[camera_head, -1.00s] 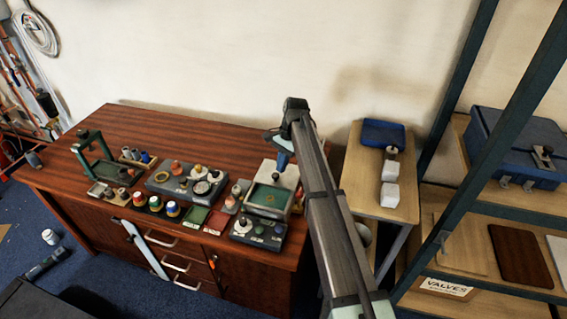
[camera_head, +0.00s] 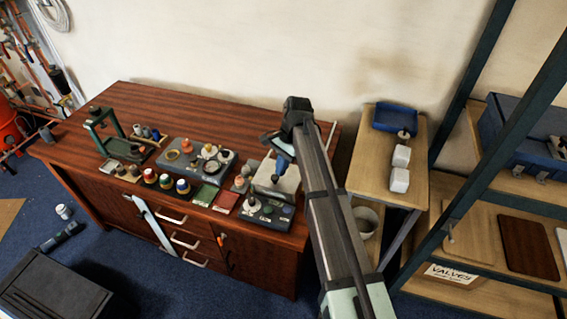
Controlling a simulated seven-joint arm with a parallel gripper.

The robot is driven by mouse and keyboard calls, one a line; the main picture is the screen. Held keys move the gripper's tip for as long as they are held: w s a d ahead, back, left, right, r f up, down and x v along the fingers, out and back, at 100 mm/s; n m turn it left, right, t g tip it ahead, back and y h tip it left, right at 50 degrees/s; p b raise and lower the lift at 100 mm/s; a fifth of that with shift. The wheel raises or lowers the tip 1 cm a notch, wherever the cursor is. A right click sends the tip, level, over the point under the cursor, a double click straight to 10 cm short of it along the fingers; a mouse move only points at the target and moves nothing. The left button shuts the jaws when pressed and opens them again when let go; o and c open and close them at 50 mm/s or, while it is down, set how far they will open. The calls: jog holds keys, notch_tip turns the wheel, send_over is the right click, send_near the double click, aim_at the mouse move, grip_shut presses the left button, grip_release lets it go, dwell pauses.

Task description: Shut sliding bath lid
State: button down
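The bath (camera_head: 266,193) is a grey box near the right end of the wooden bench. Its pale sliding lid (camera_head: 285,184) lies over its top, and no green interior shows. A small dark knob with a pale top (camera_head: 262,177) stands at the lid's near left part. My gripper (camera_head: 282,165) hangs above the back of the lid, with blue parts pointing down. My arm hides part of it and the lid's right side. I cannot tell whether it touches the lid, or whether its fingers are open or shut.
A dark tray of small parts (camera_head: 266,213) sits directly in front of the bath. Green (camera_head: 205,195) and red (camera_head: 226,201) mats and a grey tray of fittings (camera_head: 190,175) lie to its left. A side table (camera_head: 380,185) and shelving stand right. The bench's back left is clear.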

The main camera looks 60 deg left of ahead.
aim_at(290, 172)
jog(key=w, duration=0.1)
jog(key=w+a, duration=0.1)
jog(key=w, duration=0.2)
jog(key=shift+a+r, duration=0.25)
jog(key=shift+r, duration=0.1)
jog(key=d+v, duration=0.1)
jog(key=v, duration=0.9)
jog(key=shift+s+a, duration=0.15)
jog(key=shift+a, duration=0.2)
